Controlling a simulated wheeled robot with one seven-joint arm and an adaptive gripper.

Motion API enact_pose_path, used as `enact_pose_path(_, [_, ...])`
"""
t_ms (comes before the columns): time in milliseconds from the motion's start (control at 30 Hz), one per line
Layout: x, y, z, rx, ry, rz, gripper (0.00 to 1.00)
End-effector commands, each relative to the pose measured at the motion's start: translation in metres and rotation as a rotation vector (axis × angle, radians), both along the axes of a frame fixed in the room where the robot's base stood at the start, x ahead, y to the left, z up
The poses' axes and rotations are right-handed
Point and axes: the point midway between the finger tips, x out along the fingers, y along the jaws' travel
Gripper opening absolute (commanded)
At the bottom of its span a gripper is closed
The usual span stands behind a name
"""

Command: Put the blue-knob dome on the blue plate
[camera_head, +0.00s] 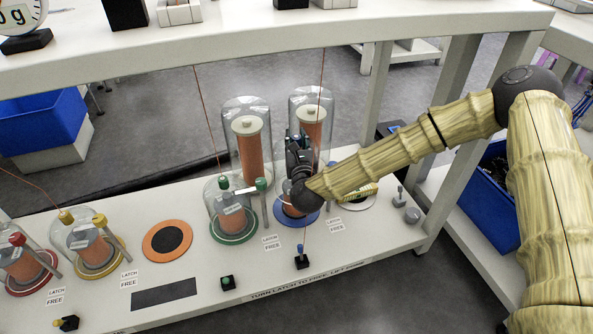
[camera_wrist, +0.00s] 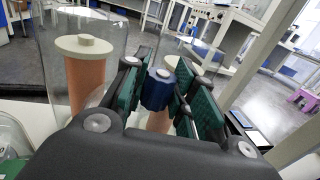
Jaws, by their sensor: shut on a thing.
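My gripper (camera_wrist: 160,95) is shut on the blue knob (camera_wrist: 157,90) of the blue-knob dome, with one green-padded finger on each side. In the head view my gripper (camera_head: 299,155) is at the blue plate (camera_head: 297,217), near the right end of the bench. A copper-coloured cylinder (camera_wrist: 158,121) shows below the knob in the wrist view. My wrist hides most of the dome's glass, so I cannot tell whether its rim touches the plate.
Two tall glass domes over copper cylinders (camera_head: 249,150) (camera_head: 312,120) stand behind. A green-knob dome (camera_head: 232,212) is close on the left. An orange plate (camera_head: 167,241) is empty of any dome. A shelf (camera_head: 300,35) runs above, and thin red cords hang nearby.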

Motion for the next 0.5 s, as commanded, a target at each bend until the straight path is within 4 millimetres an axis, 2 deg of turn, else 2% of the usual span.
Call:
enact_pose_path(33, [0.0, 0.0, -0.015, -0.002, 0.0, 0.001, 0.0])
enact_pose_path(200, [0.0, -0.002, -0.041, -0.001, 0.001, -0.002, 0.0])
enact_pose_path(500, [0.0, -0.002, -0.058, 0.0, 0.0, -0.003, 0.0])
